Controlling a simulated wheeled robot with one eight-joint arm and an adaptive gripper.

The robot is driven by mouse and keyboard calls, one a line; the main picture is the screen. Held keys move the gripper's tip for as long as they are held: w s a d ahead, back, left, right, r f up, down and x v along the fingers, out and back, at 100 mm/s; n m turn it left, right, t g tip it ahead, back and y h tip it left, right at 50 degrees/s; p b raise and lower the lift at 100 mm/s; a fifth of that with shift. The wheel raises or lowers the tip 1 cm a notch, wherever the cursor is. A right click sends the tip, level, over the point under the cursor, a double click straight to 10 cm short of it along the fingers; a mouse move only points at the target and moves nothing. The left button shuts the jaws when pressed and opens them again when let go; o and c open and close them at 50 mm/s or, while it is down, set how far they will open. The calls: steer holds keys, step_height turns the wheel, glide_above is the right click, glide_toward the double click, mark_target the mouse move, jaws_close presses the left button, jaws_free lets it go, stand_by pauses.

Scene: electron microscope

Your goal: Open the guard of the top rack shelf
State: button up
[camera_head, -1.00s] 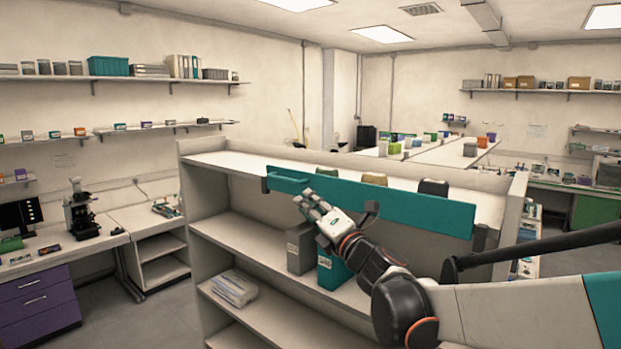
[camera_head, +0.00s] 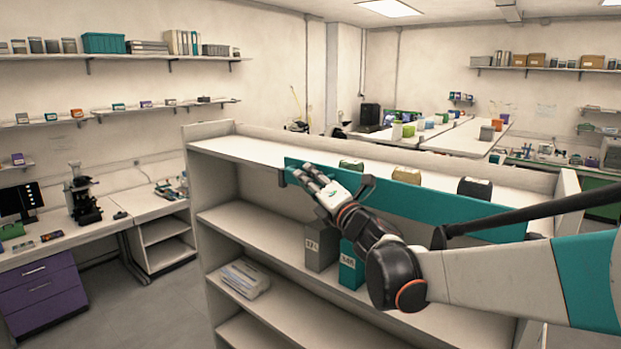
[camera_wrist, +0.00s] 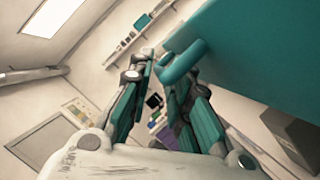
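The guard (camera_head: 455,208) is a long teal panel across the front of the top rack shelf (camera_head: 243,150). It stands upright along the shelf edge, in front of several small containers. My gripper (camera_head: 304,174) is at the guard's left end, over the place of its handle, which it hides in the head view. In the wrist view the guard (camera_wrist: 268,50) fills the upper right, and its rounded teal handle (camera_wrist: 182,62) shows close to the right finger of my gripper (camera_wrist: 162,75). The fingers are apart with a gap between them. Contact with the handle cannot be told.
A grey binder (camera_head: 321,247) and a teal binder (camera_head: 351,265) stand on the shelf below the guard. A bench with a microscope (camera_head: 82,197) is at the left. Floor is clear between bench and rack.

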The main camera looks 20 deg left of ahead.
jaws_close()
steer(key=shift+f+b, duration=0.2)
steer(key=shift+b, duration=0.1)
step_height(320, 180, down, 9)
steer(key=n+g+y+b, duration=0.6)
steer(key=n+b, duration=0.8)
steer(key=n, duration=0.9)
steer(key=g, duration=0.2)
steer(key=shift+g, duration=0.4)
jaws_free()
steer(key=shift+w, duration=0.1)
